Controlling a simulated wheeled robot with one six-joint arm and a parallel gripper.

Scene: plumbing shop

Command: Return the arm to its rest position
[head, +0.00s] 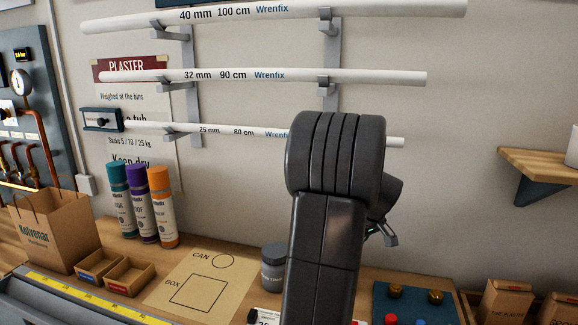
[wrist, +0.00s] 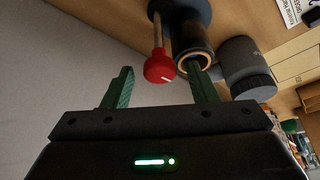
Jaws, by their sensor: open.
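My arm (head: 322,220) rises through the middle of the head view and bends over at a ribbed joint. My gripper (head: 385,236) shows only in part behind it, to the right, above the counter. In the wrist view my gripper (wrist: 162,88) is open, its two green fingers apart. A red knob on a pale stem (wrist: 160,68) appears between the fingers in the picture, and no finger is closed on it. A dark tube with a copper-coloured rim (wrist: 194,62) appears behind the right finger. The depth between the fingers and these things is unclear.
A grey jar (head: 273,268) stands left of my arm. A blue mat (head: 450,310) with knobs lies to the right. Spray cans (head: 140,205) and a paper bag (head: 52,232) stand left. Wall pipes (head: 262,76) hang behind, and a wooden shelf (head: 540,165) juts out right.

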